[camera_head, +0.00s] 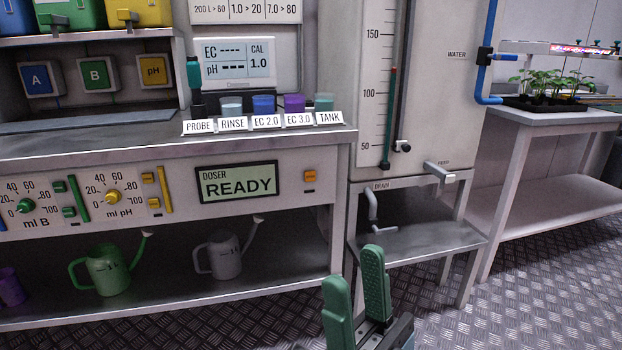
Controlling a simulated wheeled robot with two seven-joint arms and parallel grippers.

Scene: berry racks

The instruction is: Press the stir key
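No key with a readable "stir" label shows. A small orange key (310,177) sits on the doser panel, right of the display (237,182) that reads "DOSER READY"; its marking is too small to read. My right gripper (355,287) has green finger pads standing apart with nothing between them. In the picture it is below and to the right of the orange key, in front of the lower shelf's right end, and touches nothing that I can see. My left gripper is not in view.
Labelled cups (263,104) and a meter (238,62) stand on the bench. Dosing dials (113,197) are at left. Watering cans (107,270) stand on the lower shelf. A tall tank (430,80) with drain pipe is at right, then a plant table (545,120). Floor is clear.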

